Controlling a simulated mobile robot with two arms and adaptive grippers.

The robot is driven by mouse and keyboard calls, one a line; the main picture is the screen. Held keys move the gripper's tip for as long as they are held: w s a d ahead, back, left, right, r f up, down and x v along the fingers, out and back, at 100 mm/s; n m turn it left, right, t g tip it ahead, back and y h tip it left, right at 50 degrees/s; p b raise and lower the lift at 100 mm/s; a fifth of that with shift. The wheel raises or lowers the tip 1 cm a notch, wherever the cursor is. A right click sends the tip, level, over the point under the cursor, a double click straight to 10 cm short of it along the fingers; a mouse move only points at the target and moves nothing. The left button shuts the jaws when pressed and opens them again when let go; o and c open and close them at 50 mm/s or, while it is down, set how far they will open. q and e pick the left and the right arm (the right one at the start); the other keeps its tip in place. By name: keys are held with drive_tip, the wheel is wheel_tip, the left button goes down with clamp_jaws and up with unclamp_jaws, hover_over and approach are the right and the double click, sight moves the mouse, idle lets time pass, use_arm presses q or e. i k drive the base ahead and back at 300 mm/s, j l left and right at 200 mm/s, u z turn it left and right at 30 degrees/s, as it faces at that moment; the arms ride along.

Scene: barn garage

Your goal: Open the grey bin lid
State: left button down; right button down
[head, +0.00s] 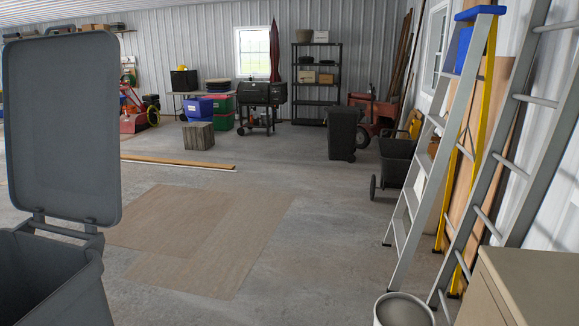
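A grey bin (58,285) stands close by at the lower left of the head view, cut off by the frame's edges. Its grey lid (62,125) stands upright above the bin, joined by a hinge bar at the bin's rear rim. Neither of my grippers shows in the head view.
A stepladder (425,160) and another ladder (500,140) lean along the right wall. A tan cabinet (525,285) and a round container (403,310) are at the lower right. A dark wheeled bin (342,133) stands farther back. The central floor is clear, with flat brown sheets (200,235).

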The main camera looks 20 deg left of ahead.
sight(60, 94)
drive_tip(key=i+u, duration=0.8)
drive_tip(key=i, duration=0.2)
drive_tip(key=i+l+u, duration=0.4)
drive_tip(key=i+j, duration=0.1)
